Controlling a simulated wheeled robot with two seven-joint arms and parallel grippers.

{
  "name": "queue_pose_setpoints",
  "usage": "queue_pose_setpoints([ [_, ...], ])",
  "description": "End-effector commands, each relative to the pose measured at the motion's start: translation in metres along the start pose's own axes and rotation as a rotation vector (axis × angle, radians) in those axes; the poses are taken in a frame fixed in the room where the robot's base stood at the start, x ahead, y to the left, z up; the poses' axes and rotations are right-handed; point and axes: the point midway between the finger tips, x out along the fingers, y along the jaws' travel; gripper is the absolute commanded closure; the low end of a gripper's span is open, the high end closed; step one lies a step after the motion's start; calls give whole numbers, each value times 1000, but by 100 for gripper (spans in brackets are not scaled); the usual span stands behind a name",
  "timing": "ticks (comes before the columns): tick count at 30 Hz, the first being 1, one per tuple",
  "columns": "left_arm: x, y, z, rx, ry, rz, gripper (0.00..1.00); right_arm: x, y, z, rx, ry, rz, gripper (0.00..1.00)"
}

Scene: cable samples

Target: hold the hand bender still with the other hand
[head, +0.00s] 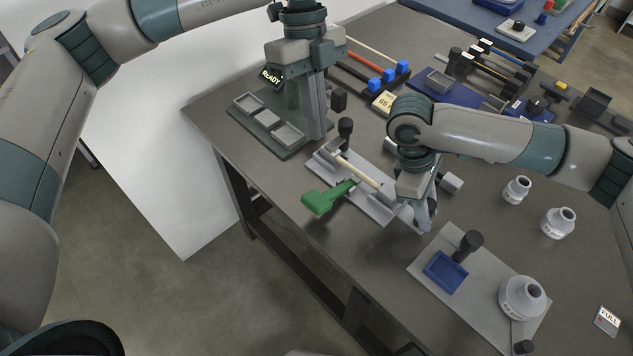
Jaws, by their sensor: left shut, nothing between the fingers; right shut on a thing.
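The hand bender is a pale grey plate (374,209) with a green lever (328,197) sticking out toward the table's front edge. A black knob (345,127) stands at its far left end. A beige cable sample (358,169) lies along the bender and runs toward my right gripper. My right gripper (424,222) is at the bender's right end, pointing down and shut on the cable's end; the grip itself is mostly hidden by the hand. My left gripper (317,134) points down, shut and empty, left of the bender and apart from it, beside the grey tray board.
The tray board (284,150) with a READY sign (271,77) lies left. A plate with a blue tray (445,273) and a white pot (522,297) lies front right. White pots (557,223) stand right. A rack with blue-ended cables (388,76) is behind.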

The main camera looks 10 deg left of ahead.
Motion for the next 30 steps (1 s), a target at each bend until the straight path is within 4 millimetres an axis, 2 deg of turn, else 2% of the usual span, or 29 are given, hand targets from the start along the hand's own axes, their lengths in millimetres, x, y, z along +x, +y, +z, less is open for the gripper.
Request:
queue_pose_setpoints([
  [8, 1, 0, 0, 2, 0, 0, 100, -1, 0, 0, 0, 1, 0, 100],
  [14, 10, 0, 0, 3, -1, 1, 100, 0, 0, 0, 0, 1, 0, 100],
  [20, 33, 1, 0, 4, 0, 3, 100, 0, 0, 0, 0, 1, 0, 100],
  [30, 92, 1, 0, 4, 1, 3, 100, 0, 0, 0, 0, 1, 0, 100],
])
